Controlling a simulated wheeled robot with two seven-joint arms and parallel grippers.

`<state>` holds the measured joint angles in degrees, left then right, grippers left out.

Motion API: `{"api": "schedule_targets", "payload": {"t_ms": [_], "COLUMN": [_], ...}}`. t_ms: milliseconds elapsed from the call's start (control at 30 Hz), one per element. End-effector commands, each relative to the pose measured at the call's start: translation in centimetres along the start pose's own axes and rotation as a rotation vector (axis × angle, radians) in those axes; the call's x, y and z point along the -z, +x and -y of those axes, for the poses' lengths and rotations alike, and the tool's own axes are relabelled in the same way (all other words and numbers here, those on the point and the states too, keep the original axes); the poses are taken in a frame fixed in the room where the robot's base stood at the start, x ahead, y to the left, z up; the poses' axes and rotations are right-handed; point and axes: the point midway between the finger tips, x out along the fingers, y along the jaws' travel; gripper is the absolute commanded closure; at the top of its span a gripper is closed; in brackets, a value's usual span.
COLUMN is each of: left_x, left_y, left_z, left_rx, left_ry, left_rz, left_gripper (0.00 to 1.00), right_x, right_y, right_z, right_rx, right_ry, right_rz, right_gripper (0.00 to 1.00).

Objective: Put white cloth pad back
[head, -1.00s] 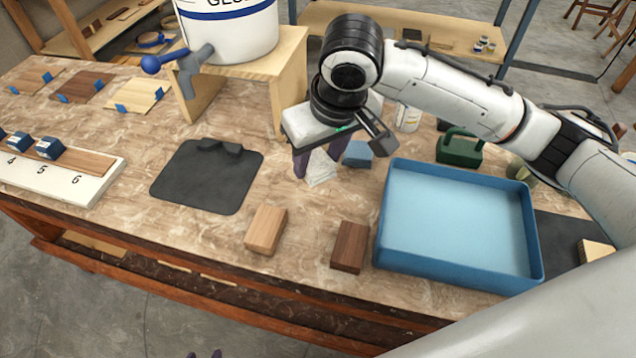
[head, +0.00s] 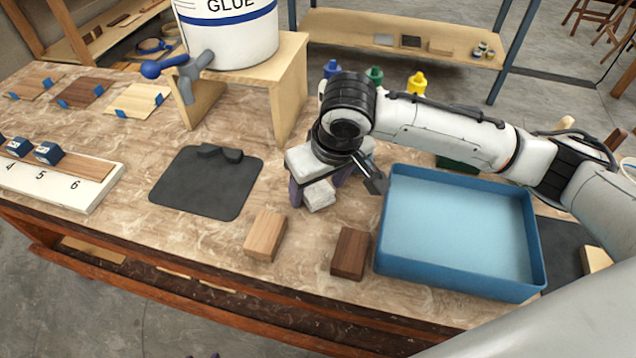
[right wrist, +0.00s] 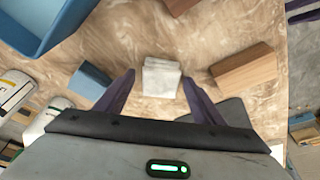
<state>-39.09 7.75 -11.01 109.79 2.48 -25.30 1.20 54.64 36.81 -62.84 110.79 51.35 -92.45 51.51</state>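The white cloth pad (head: 319,195) is a small pale block-like piece below my right gripper, over the tabletop behind the two wooden blocks. In the right wrist view the pad (right wrist: 161,77) lies between the purple fingertips. My right gripper (head: 321,188) points down with its fingers apart, one on each side of the pad. In the right wrist view the gripper (right wrist: 159,78) shows a gap at the pad's left side and a very narrow one at its right. I cannot tell whether the pad touches the tabletop. My left gripper is not in view.
A light block (head: 265,235) and a dark block (head: 350,252) lie in front. A blue tray (head: 460,285) stands right, a dark mat (head: 205,185) left. A glue bucket (head: 228,30) sits on a wooden stand (head: 290,75). A blue block (right wrist: 90,80) shows in the wrist view.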

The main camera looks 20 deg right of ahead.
Motion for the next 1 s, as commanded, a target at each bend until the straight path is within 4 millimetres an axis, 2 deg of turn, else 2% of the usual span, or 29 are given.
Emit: {"api": "schedule_targets", "payload": {"t_ms": [267, 367, 467, 800, 1000], "left_x": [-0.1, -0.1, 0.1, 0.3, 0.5], "left_y": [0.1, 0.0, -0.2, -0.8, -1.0], "left_z": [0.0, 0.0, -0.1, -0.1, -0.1], "left_rx": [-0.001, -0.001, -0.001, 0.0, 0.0], "left_ry": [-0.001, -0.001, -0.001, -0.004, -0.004], "left_rz": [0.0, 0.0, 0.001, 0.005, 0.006], "left_gripper": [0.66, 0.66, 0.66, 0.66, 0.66], "right_x": [0.1, 0.2, 0.3, 0.2, 0.2], "right_y": [-0.1, -0.8, -2.5, -9.6, -11.9], "right_z": [0.0, 0.0, 0.1, 0.0, 0.1], "right_rx": [0.0, 0.001, 0.002, 0.0, 0.001], "right_ry": [0.0, -0.001, 0.0, -0.001, 0.0], "right_rz": [-0.001, -0.003, -0.004, -0.004, -0.001], "right_gripper": [0.38, 0.38, 0.38, 0.38, 0.38]}}
